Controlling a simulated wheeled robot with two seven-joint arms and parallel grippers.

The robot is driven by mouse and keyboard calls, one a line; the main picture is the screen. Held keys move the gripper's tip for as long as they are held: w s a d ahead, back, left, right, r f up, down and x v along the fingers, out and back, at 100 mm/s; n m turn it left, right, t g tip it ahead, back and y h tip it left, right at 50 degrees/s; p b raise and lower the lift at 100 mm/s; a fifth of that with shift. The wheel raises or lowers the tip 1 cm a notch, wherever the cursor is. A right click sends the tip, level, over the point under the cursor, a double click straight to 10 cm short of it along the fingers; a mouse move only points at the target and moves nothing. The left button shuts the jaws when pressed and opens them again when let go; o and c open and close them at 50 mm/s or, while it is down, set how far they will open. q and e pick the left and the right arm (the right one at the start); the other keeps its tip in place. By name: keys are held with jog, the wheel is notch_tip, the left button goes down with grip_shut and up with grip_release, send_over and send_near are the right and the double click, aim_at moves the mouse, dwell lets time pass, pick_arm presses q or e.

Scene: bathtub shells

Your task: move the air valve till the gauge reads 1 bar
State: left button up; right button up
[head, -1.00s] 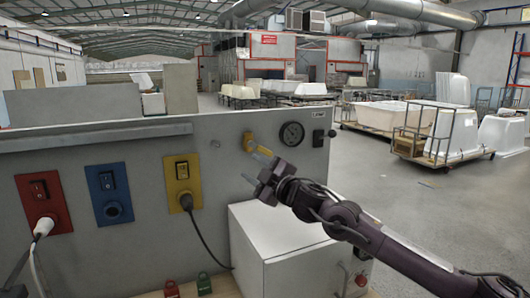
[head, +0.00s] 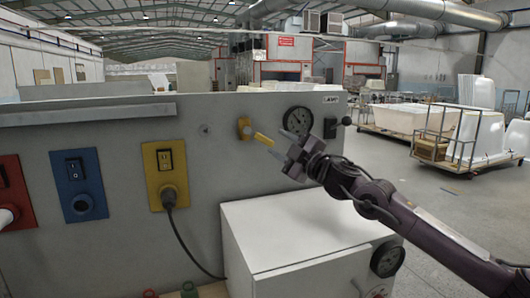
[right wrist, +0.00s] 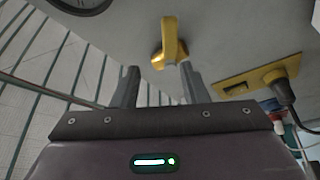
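The air valve (head: 245,128) is yellow, on the grey panel, its handle (head: 263,139) pointing right and slightly down. The valve also shows in the right wrist view (right wrist: 170,38), just ahead of the fingers. A round gauge (head: 298,121) sits right of the valve; its reading is too small to tell. In the right wrist view only part of a gauge rim (right wrist: 82,4) shows. My right gripper (head: 282,147) is open beside the handle's free end; its fingers (right wrist: 158,78) are spread, with the right one close to the handle. I cannot tell if they touch. My left gripper is not in view.
Red, blue (head: 79,185) and yellow (head: 165,175) socket plates line the panel, a black cable (head: 190,238) hanging from the yellow one. A white box (head: 300,235) with another gauge (head: 387,259) stands below my right arm. A black lever (head: 345,121) sits right of the panel gauge.

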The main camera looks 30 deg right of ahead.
aim_at(266, 141)
jog(key=w+p, duration=0.2)
jog(key=w, duration=0.1)
jog(key=w+p, duration=0.3)
jog(key=w, duration=0.1)
jog(key=shift+d+f, duration=0.1)
jog(key=shift+f, duration=0.1)
jog(key=shift+w+p, duration=0.3)
jog(key=shift+w, duration=0.25)
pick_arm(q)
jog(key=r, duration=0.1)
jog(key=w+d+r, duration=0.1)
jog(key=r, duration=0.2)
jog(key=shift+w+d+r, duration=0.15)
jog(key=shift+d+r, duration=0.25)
pick_arm(e)
jog(key=shift+f, duration=0.1)
jog(key=shift+c, duration=0.4)
grip_shut()
